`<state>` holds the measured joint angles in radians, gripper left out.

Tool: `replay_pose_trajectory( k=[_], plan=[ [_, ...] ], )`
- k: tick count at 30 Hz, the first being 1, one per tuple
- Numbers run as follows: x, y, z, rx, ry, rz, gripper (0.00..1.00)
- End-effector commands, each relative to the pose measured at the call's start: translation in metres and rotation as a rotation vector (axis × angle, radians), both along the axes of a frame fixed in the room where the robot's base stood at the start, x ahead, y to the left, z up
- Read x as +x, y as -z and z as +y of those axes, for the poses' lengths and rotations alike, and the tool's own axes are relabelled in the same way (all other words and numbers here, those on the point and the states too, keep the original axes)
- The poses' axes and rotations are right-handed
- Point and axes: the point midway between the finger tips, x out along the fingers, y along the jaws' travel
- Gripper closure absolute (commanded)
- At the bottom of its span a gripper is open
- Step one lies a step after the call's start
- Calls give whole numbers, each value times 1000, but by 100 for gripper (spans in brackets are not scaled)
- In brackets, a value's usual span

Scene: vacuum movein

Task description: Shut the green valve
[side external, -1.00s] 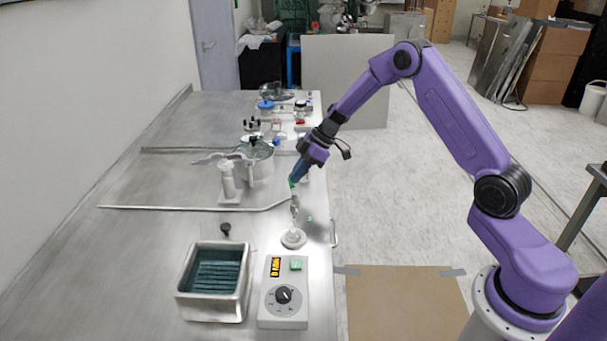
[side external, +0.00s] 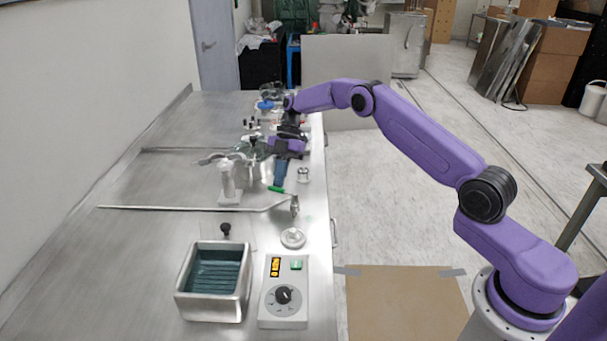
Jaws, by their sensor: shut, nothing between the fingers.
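The green valve handle (side external: 276,189) shows as a short green bar just left of the metal valve body (side external: 294,204). The valve body is at the right end of a thin pipe (side external: 190,209) near the table's right edge. My gripper (side external: 279,184) points down with its blue fingers shut and nothing between them. The fingertips are right at the green handle, behind or against it; I cannot tell whether they touch. Part of the handle's far side may be hidden by the fingers.
A control box (side external: 284,290) with a dial and a metal basin (side external: 214,283) stand in front. A white stand (side external: 229,184) and a round pot (side external: 257,165) are left of my gripper. A small glass piece (side external: 293,238) lies below the valve. The table's left part is clear.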

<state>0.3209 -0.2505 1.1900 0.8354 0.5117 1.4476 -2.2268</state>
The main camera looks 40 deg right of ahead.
Motion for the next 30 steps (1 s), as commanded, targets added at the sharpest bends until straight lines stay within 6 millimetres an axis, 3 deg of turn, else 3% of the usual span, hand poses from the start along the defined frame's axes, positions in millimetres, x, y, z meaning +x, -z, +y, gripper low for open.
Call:
replay_pose_trajectory(
  k=[5, 30],
  plan=[
    [0, 1, 7, -1, -123, -1, 100],
    [-16, 0, 0, 0, -112, 1, 100]
  ],
)
